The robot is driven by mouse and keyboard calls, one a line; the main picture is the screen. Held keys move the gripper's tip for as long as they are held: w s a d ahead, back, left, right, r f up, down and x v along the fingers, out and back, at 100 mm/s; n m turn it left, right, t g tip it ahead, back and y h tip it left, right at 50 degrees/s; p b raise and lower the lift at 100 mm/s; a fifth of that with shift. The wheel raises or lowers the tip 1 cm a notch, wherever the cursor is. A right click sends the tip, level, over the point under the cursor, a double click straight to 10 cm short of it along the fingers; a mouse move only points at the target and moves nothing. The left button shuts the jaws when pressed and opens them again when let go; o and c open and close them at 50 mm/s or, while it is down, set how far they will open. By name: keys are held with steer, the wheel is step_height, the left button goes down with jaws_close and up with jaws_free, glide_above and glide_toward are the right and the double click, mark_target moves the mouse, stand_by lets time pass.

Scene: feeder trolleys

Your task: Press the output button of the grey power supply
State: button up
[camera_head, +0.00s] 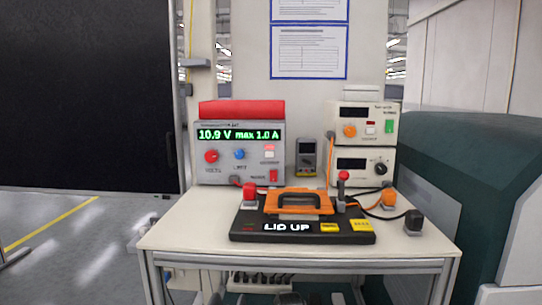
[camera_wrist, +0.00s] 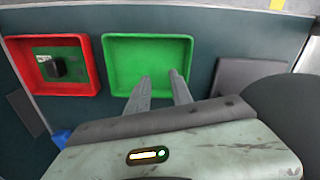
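The grey power supply (camera_head: 223,172) stands at the back left of the table in the head view. Its green display (camera_head: 238,134) reads 10.9 V max 1.0 A. It has a red knob (camera_head: 211,156), a blue knob (camera_head: 239,154) and a small whitish button (camera_head: 269,154) with a reddish light above it. A red switch (camera_head: 273,176) sits lower right. The small labels are hard to read. My gripper (camera_wrist: 160,77) shows only in the wrist view, open and empty, over a green tray (camera_wrist: 110,66). The power supply is not in the wrist view.
A black fixture (camera_head: 250,226) with an orange lid (camera_head: 300,199) stands in front of the supply; its text reads LID UP. A multimeter (camera_head: 307,150) and cream instruments (camera_head: 363,126) stand to the right. A red tray (camera_wrist: 84,90) lies left of the green one.

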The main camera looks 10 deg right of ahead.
step_height(320, 180, up, 8)
steer(key=p, duration=0.8)
steer(key=shift+r, duration=0.2)
jaws_close()
steer(key=shift+f, duration=0.35)
steer(key=shift+a, duration=0.15)
